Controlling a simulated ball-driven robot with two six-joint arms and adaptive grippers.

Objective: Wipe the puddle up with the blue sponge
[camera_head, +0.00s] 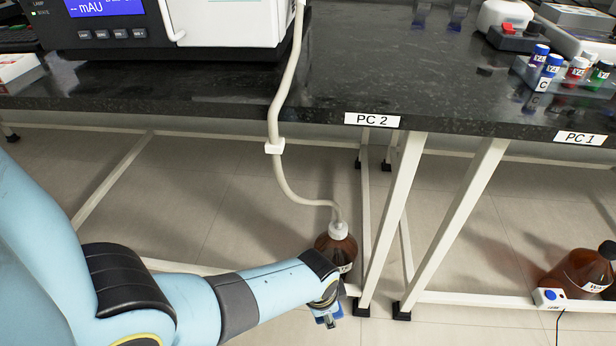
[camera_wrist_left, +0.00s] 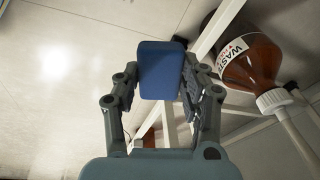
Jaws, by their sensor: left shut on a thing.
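The blue sponge (camera_wrist_left: 160,68) is between the fingers of my left gripper (camera_wrist_left: 160,84), which is shut on it in the left wrist view. In the head view my left arm reaches down from the left, and the left gripper (camera_head: 328,316) is low beside the brown bottle with a tube, mostly hidden behind my wrist. I cannot make out a clear puddle in either view; a bright patch on the floor in the left wrist view could be glare. My right gripper is not in view.
The brown waste bottle (camera_head: 337,250) stands under the bench with a tube (camera_head: 289,188) running up; it is also close in the left wrist view (camera_wrist_left: 252,62). White bench legs (camera_head: 395,225) stand just right of it. Another brown bottle (camera_head: 578,272) is farther right. Floor (camera_head: 235,205) lies open left of the bottle.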

